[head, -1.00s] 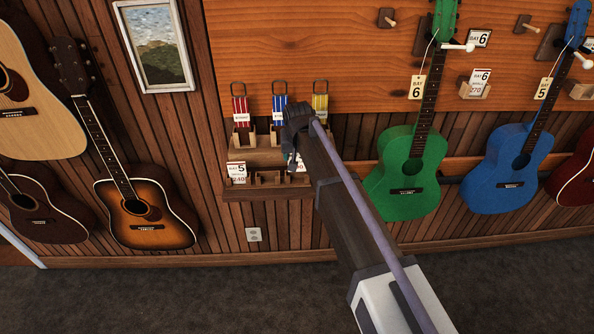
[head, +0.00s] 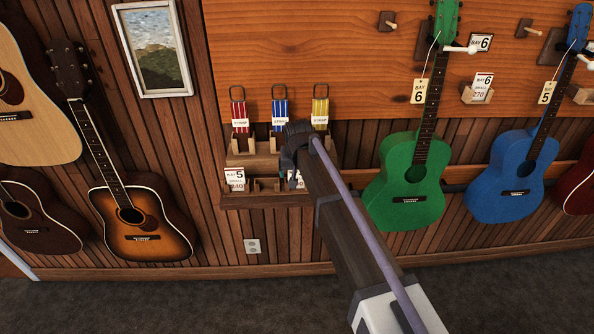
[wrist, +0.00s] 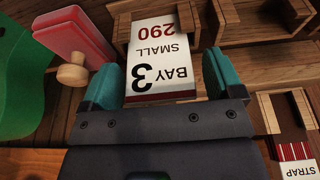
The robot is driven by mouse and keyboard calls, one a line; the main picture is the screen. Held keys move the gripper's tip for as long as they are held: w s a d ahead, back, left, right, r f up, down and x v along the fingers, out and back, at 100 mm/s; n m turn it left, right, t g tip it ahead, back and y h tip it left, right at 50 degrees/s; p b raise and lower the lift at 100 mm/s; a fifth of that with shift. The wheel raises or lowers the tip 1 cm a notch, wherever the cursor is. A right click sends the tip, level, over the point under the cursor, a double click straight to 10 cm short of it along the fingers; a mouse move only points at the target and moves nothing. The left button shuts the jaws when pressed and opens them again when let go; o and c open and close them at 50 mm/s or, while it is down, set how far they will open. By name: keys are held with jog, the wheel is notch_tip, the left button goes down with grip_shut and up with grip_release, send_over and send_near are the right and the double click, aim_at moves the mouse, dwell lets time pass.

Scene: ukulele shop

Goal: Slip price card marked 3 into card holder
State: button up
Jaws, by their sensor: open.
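The price card marked 3 (wrist: 160,45) is white with a red band and reads BAY 3 SMALL 290. It appears upside down in the wrist view, with its far end at a wooden slot piece. My gripper (wrist: 163,72) is open, one teal finger on each side of the card; I cannot tell whether they touch it. In the head view my wrist (head: 297,145) hides most of this card, over the right part of the wooden rack (head: 262,202). A small wooden holder at the right edge (head: 582,95) is only partly in view.
A BAY 5 card (head: 235,179) stands at the rack's left. Red, blue and yellow straps (head: 321,108) hang above. A BAY 6 card (head: 483,82) sits in a wall holder between the green guitar (head: 405,185) and blue guitar (head: 510,180).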

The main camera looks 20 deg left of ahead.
jog(key=a+p+v, duration=0.1)
jog(key=p+v, duration=0.9)
jog(key=shift+s+d+r, duration=0.35)
jog(key=shift+d, duration=0.1)
jog(key=s+d+m+g+h, duration=0.1)
jog(key=s+d, duration=0.2)
jog(key=d, duration=0.8)
jog(key=s+d+m, duration=0.1)
jog(key=s+d, duration=0.2)
jog(key=d, duration=0.8)
jog(key=s+d+f+m+g+b, duration=0.1)
jog(key=s+d+f, duration=0.1)
jog(key=s+d, duration=0.5)
jog(key=s+d+f+m+b, duration=0.1)
jog(key=s+d, duration=0.5)
jog(key=d, duration=0.6)
jog(key=shift+s+f+g+b, duration=0.4)
jog(key=shift+f+b, duration=0.05)
jog(key=shift+b, duration=0.05)
jog(key=shift+r+p, duration=0.35)
jog(key=shift+c, duration=0.4)
jog(key=c, duration=0.7)
